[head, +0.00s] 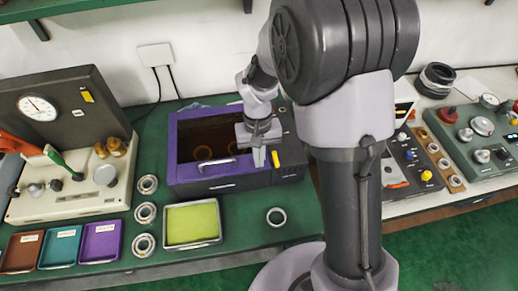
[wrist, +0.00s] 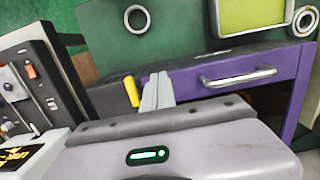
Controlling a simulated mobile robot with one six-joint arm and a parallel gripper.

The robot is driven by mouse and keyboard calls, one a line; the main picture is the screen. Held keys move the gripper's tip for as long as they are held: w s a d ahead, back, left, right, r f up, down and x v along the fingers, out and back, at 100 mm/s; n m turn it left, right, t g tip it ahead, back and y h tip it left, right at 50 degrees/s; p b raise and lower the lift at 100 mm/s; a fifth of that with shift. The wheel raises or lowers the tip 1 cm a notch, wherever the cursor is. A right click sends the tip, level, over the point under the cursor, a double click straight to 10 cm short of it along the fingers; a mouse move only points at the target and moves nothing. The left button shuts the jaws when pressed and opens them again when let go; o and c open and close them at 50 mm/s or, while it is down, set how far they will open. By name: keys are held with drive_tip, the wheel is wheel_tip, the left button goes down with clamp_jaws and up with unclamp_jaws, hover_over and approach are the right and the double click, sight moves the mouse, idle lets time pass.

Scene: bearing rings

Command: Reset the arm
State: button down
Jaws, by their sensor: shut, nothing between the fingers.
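My gripper (head: 259,158) is shut and empty. In the head view its fingers point down in front of the right part of the purple box (head: 215,186), close to a yellow handle (head: 276,158). In the wrist view the closed fingertips (wrist: 158,88) appear beside the yellow handle (wrist: 131,91), with the purple front and its silver bar handle (wrist: 238,78) to the right. I cannot tell whether the fingers touch the box. My arm rises at the right of the head view and hides part of the bench behind it.
Several bearing rings (head: 145,213) stand in a column left of a yellow-green tray (head: 192,223). One ring (head: 276,217) lies alone to its right. Small coloured trays (head: 100,243) are at front left. A gauge unit (head: 60,110) and control panels (head: 482,130) flank the bench.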

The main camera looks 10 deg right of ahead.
wheel_tip(320, 180, up, 12)
drive_tip(key=f+p, duration=0.1)
drive_tip(key=p, duration=0.2)
drive_tip(key=s+r+m+t+y+b, duration=0.1)
drive_tip(key=s+r+m+t+b, duration=0.1)
drive_tip(key=s, duration=0.6)
drive_tip(key=s+r+m+t+y+b, duration=0.1)
drive_tip(key=s+r+m+t+b, duration=0.1)
drive_tip(key=s+t+b, duration=0.3)
drive_tip(key=s+r+b, duration=0.1)
drive_tip(key=s+b, duration=0.1)
drive_tip(key=s, duration=0.2)
drive_tip(key=shift+s+d+r+b, duration=0.15)
drive_tip(key=shift+r+b, duration=0.15)
drive_tip(key=shift+r, duration=0.05)
